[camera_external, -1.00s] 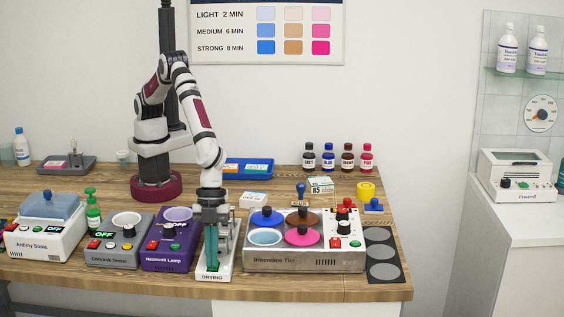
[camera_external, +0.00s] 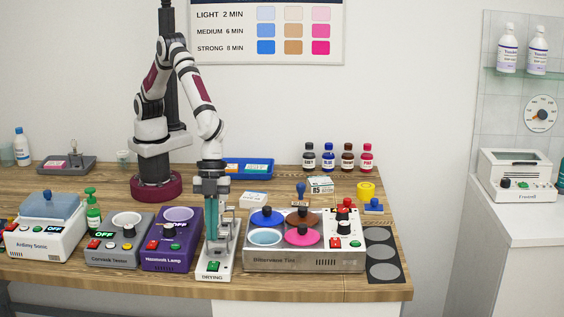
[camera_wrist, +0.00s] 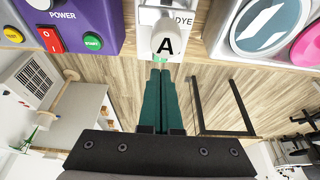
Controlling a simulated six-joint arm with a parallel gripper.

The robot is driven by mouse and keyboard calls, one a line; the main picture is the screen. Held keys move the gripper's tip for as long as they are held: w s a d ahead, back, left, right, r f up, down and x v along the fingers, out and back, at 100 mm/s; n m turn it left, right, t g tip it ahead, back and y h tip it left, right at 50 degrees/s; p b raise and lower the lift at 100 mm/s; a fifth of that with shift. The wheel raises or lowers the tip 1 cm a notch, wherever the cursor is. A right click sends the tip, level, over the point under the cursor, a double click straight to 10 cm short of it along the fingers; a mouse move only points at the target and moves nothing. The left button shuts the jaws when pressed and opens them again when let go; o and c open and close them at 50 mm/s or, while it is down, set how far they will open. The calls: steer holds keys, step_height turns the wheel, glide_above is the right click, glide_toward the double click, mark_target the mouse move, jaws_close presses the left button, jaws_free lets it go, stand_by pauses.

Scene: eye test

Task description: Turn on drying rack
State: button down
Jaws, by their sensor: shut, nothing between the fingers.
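Just beyond the tips, a green patch (camera_wrist: 155,60) is partly covered by the fingers. I cannot tell whether the tips touch anything.
A purple lamp unit (camera_external: 165,255) with red and green buttons stands close left of the rack. A grey tint unit (camera_external: 305,262) with several colored pots stands close right. The wooden table's front edge is near. Small bottles (camera_external: 338,158) stand farther back.

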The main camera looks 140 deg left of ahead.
steer(key=v, duration=0.8)
steer(key=shift+s+a+r, duration=0.1)
steer(key=w+d+r+n+t+h, duration=0.1)
steer(key=w+d+r+n+t, duration=0.1)
steer(key=w+d+n+t, duration=0.35)
steer(key=w+d+r+n+t+h, duration=0.1)
steer(key=w+d+r+n+t, duration=0.15)
steer(key=d, duration=0.65)
steer(key=s+a+f+n+g+y, duration=0.3)
steer(key=s+a+f+n+y, duration=0.2)
steer(key=s+n+y, duration=0.5)
steer(key=shift+s+f+n+g, duration=0.3)
steer(key=shift+s+f, duration=0.3)
steer(key=shift+f, duration=0.35)
